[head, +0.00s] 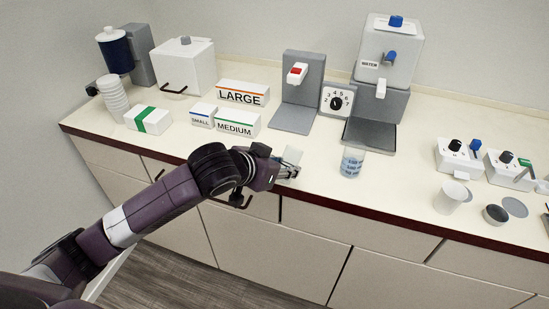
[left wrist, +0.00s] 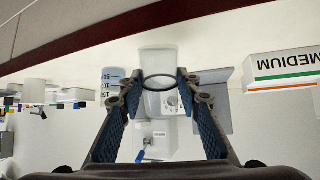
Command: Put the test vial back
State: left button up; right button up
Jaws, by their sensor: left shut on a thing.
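My left gripper (head: 285,168) is above the front edge of the counter, near its middle. In the left wrist view its two blue-padded fingers (left wrist: 158,92) are shut on a clear, pale cylinder (left wrist: 158,62) with a round dark rim, which looks like the test vial. In the head view only a small pale part of the vial (head: 292,156) shows past the fingers. I cannot tell what is in it. My right gripper is not in view.
A graduated beaker (head: 352,163) stands just right of the gripper. A WATER dispenser (head: 400,50) and a grey stand with a red switch (head: 297,73) are behind. Boxes marked MEDIUM (head: 236,125) and LARGE (head: 243,95) lie left. Small knobbed devices (head: 459,157) and a white cup (head: 450,198) stand right.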

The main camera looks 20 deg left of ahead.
pick_arm(q)
jog(key=w+a+r+t+h+b, duration=0.2)
jog(key=w+a+r+t, duration=0.1)
jog(key=w+r, duration=0.4)
jog(key=w+a+r+t+h+b, duration=0.2)
jog(key=w+a+r+t, duration=0.15)
jog(key=r, duration=0.55)
jog(key=shift+m, duration=0.4)
jog(key=f, duration=1.4)
jog(key=shift+w+d+f, duration=0.1)
jog(key=shift+w+f, duration=0.1)
jog(key=shift+w, duration=0.1)
notch_tip(320, 180, down, 5)
jog(key=shift+f+b, duration=0.2)
jog(key=shift+b, duration=0.15)
jog(key=o, duration=1.3)
